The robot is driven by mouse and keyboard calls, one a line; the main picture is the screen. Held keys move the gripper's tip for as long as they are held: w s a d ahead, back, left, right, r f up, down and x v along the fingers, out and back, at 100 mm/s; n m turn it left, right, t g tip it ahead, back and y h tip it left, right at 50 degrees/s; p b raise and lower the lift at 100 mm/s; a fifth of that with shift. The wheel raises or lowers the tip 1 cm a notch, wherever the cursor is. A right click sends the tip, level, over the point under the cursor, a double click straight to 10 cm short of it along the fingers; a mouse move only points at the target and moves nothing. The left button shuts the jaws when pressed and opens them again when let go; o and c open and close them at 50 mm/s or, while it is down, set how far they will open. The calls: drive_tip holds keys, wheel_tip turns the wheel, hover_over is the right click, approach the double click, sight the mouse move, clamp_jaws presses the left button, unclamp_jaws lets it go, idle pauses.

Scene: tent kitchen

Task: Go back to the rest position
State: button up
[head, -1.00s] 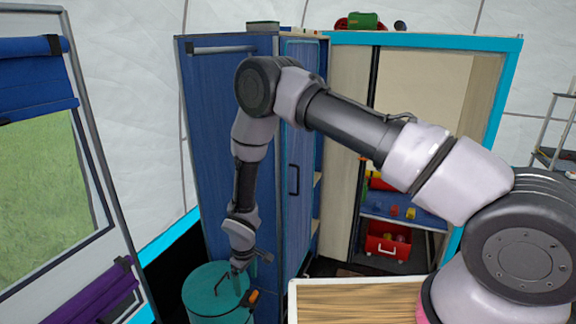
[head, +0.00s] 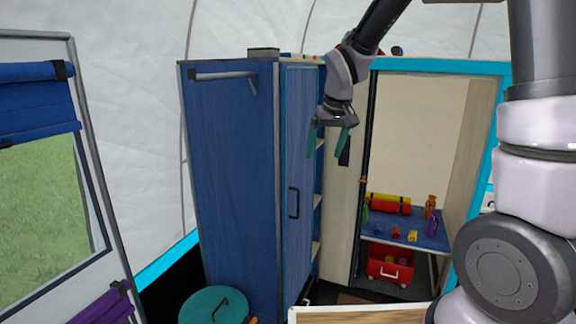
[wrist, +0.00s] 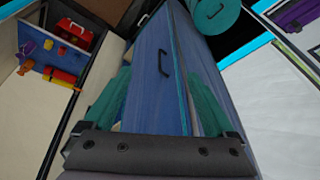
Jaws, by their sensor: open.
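My gripper (head: 331,141) hangs below my raised arm in the head view, in front of the blue cabinet's right edge and pointing down. Its two teal fingers are apart, with nothing between them. In the wrist view the teal fingers of my gripper (wrist: 160,105) stand wide apart, with the blue cabinet door (wrist: 160,60) and its dark handle seen beyond the gap. The blue cabinet (head: 235,180) stands at the middle left in the head view.
A teal lidded drum (head: 213,305) stands at the cabinet's foot. Right of it, an open shelf unit holds a blue shelf (head: 405,228) with small items and a red box (head: 389,264). A wooden tabletop (head: 360,315) lies at the bottom. A window (head: 45,195) is at left.

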drive_tip(key=s+d+r+m+t, duration=0.1)
drive_tip(key=s+d+r+m, duration=0.2)
drive_tip(key=s+d+r, duration=0.4)
drive_tip(key=s+d+r+m+t, duration=0.2)
drive_tip(key=s+d+r, duration=0.5)
drive_tip(key=s, duration=0.6)
drive_tip(key=shift+s+d+r+m+y, duration=0.15)
drive_tip(key=shift+d+r+m+y, duration=0.25)
drive_tip(key=shift+m, duration=0.5)
drive_tip(key=shift+f, duration=0.15)
